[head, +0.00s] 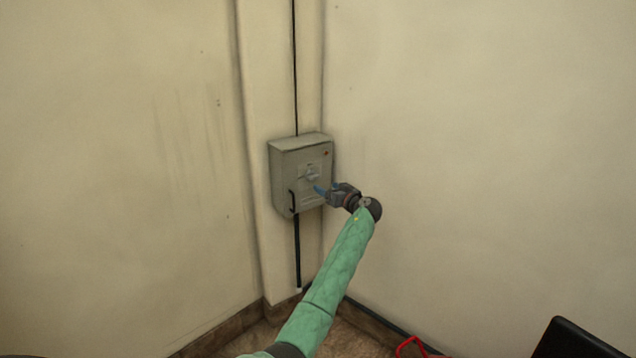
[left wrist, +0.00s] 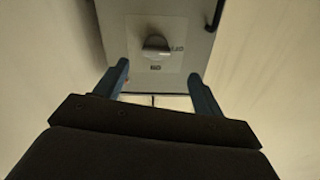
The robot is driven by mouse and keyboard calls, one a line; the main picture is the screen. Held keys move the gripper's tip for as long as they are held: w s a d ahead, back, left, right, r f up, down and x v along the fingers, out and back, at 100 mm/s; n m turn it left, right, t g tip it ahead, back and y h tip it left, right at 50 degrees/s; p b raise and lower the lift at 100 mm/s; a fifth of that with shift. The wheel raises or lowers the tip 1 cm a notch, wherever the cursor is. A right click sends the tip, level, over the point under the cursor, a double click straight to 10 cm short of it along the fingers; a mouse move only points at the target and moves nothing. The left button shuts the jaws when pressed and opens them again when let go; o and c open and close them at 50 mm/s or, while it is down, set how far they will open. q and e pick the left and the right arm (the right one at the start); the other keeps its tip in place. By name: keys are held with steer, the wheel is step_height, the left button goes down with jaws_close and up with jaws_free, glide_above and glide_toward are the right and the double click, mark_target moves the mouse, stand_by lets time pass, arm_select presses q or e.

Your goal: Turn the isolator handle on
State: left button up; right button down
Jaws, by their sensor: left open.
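The isolator is a grey box (head: 290,194) fixed to the column in the corner of the room. Its small isolator handle (head: 312,173) sits on a plate on the front face. In the left wrist view the handle (left wrist: 156,44) shows as a grey knob with markings around it. My left gripper (head: 319,189) is just in front of the box, a little below the handle. In the left wrist view its blue fingers (left wrist: 160,78) are spread apart with nothing between them, and the handle lies beyond their tips. My right gripper is not in view.
Black conduit (head: 297,250) runs above and below the box. Walls stand close on both sides.

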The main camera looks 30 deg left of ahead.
mark_target(315, 178)
arm_select(q)
steer(key=shift+n+t, duration=0.3)
steer(key=shift+n, duration=0.6)
steer(key=p+x, duration=0.1)
steer(key=x, duration=0.6)
steer(key=shift+w+a+r, duration=0.15)
steer(key=shift+w+a, duration=0.15)
steer(key=shift+w, duration=0.05)
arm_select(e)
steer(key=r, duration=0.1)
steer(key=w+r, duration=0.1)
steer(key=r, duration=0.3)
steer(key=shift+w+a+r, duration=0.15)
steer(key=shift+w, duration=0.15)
arm_select(q)
steer(key=c, duration=1)
